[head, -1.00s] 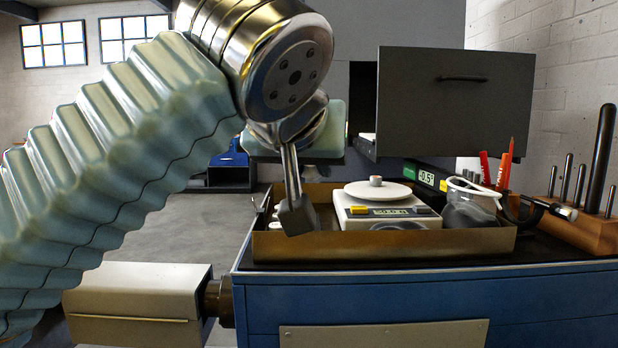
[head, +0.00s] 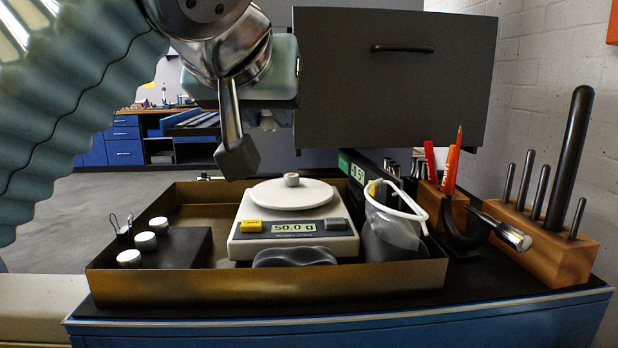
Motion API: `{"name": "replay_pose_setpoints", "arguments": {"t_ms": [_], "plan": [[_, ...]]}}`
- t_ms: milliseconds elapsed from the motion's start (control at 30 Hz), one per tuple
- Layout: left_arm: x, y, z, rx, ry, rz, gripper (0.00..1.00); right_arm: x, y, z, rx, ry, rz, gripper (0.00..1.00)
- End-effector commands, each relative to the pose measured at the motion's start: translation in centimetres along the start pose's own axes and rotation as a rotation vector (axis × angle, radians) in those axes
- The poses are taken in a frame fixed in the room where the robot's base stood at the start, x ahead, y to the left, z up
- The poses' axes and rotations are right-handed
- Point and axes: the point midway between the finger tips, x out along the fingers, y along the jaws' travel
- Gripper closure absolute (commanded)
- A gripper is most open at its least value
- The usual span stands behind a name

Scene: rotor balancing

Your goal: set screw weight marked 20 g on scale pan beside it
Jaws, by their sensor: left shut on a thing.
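The scale (head: 293,240) stands in the shallow brass-coloured tray and reads 50.0 g. My right gripper is not in view.
A wooden stand (head: 555,250) with several dark rods, a micrometer (head: 500,230) and a red pen (head: 450,170) stand further right. A grey cabinet (head: 393,85) rises behind.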

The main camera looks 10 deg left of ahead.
Motion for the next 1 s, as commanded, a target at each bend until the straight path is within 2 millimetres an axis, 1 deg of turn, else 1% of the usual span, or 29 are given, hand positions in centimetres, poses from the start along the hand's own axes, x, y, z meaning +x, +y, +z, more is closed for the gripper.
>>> {"name": "replay_pose_setpoints", "arguments": {"t_ms": [33,100,267,300,400,500,667,733,800,867,1000], "plan": [[1.5,0.0,0.2,0.0,-0.004,-0.004,1.0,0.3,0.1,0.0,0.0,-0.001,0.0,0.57],[3.6,0.0,0.0,0.001,-0.004,-0.005,1.0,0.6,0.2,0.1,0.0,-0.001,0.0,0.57],[8.6,0.1,-0.5,0.0,-0.005,-0.005,1.0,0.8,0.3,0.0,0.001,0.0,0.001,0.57],[9.8,0.1,0.2,0.002,-0.005,-0.005,1.0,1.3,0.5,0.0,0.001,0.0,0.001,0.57],[12.1,0.1,1.1,0.002,-0.004,-0.005,1.0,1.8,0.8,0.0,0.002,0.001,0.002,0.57],[13.6,0.2,1.6,0.001,-0.003,-0.002,1.0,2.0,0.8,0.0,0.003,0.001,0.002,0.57],[14.8,0.3,2.1,0.002,-0.003,-0.002,1.0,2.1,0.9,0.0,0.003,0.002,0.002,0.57],[15.9,0.2,2.6,0.002,-0.004,-0.002,1.0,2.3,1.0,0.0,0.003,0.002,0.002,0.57],[16.4,0.2,3.9,0.002,-0.003,-0.002,1.0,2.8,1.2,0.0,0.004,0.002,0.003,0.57],[16.7,0.2,4.5,0.003,-0.003,-0.002,1.0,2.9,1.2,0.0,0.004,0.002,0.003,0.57],[17.0,0.3,5.0,0.001,-0.001,-0.001,1.0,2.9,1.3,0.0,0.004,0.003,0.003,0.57]]}}
